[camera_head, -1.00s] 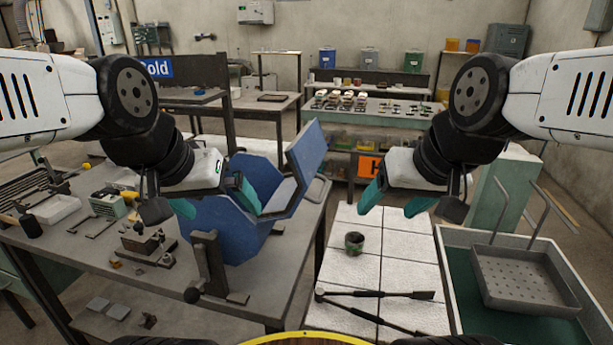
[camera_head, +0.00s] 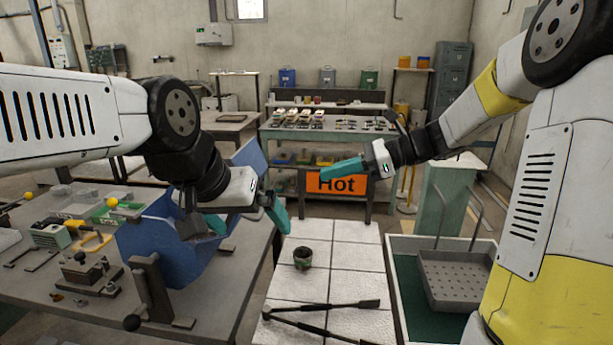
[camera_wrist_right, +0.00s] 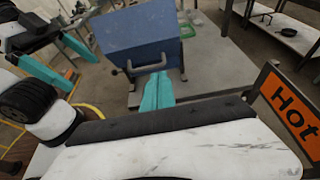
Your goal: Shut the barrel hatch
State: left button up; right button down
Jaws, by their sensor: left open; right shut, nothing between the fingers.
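The blue barrel (camera_head: 150,245) rests on the left table. Its hatch (camera_head: 250,158) stands raised at the barrel's far right side, partly hidden by my left arm. In the right wrist view the hatch's flat outer face (camera_wrist_right: 140,42) shows, with a bar handle (camera_wrist_right: 147,68). My left gripper (camera_head: 247,220) is open and empty at the barrel's right side; it also shows in the right wrist view (camera_wrist_right: 60,62). My right gripper (camera_head: 324,175) is shut and empty, right of the hatch, pointing left. In the wrist view its fingertips (camera_wrist_right: 160,80) appear near the handle; contact cannot be told.
A white tiled table (camera_head: 345,260) holds a small dark cup (camera_head: 303,257) and long-handled tools (camera_head: 325,305). A perforated tray (camera_head: 455,280) is at the right. An orange Hot sign (camera_head: 337,184) hangs behind my right gripper. Small tools crowd the left table.

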jog(key=a+r+x, duration=0.1)
jog(key=r+x, duration=0.1)
jog(key=x, duration=1)
jog(key=shift+w+a+r, duration=0.2)
jog(key=shift+a+r, duration=0.1)
jog(key=shift+a, duration=0.05)
